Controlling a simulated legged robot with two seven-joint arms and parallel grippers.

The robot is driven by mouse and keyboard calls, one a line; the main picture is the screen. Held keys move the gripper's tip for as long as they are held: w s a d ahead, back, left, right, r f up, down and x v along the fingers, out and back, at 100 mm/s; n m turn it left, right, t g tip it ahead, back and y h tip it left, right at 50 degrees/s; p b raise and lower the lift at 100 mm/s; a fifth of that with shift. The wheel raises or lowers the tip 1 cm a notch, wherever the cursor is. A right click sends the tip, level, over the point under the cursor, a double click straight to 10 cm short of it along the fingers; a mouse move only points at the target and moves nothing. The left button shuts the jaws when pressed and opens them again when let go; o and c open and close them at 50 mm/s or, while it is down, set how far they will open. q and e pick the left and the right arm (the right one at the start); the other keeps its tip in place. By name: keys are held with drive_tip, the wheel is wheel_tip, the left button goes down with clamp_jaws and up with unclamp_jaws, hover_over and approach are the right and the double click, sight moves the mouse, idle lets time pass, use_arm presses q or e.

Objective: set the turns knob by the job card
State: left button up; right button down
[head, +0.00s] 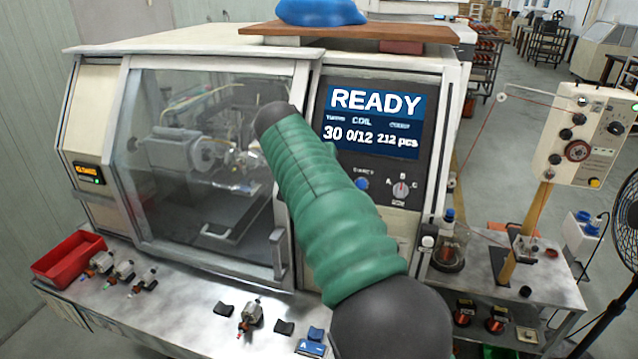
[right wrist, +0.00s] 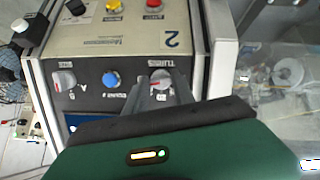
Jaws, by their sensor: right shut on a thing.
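The turns knob (right wrist: 161,77) is grey, under the upside-down label TURNS in the right wrist view; my arm hides it in the head view. My right gripper (right wrist: 160,92) is shut on this knob, its grey fingers partly covering it. The machine's display (head: 373,119) reads READY, turns 30, coil 0/12 and 212 pcs. My left gripper is not in view.
Several armatures (head: 143,282) and a red bin (head: 68,259) are on the bench at left. A clear guard door (head: 190,160) covers the winding area.

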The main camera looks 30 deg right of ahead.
drive_tip(key=shift+f+m+b, duration=0.4)
drive_tip(key=shift+m+b, duration=0.25)
drive_tip(key=shift+m, duration=0.45)
drive_tip(key=shift+a+r, duration=0.1)
drive_tip(key=c, duration=1.5)
unclamp_jaws()
drive_tip(key=o, duration=0.4)
drive_tip(key=shift+w, duration=0.15)
drive_tip(key=shift+o, duration=0.2)
drive_tip(key=shift+d, duration=0.2)
drive_tip(key=shift+r, duration=0.1)
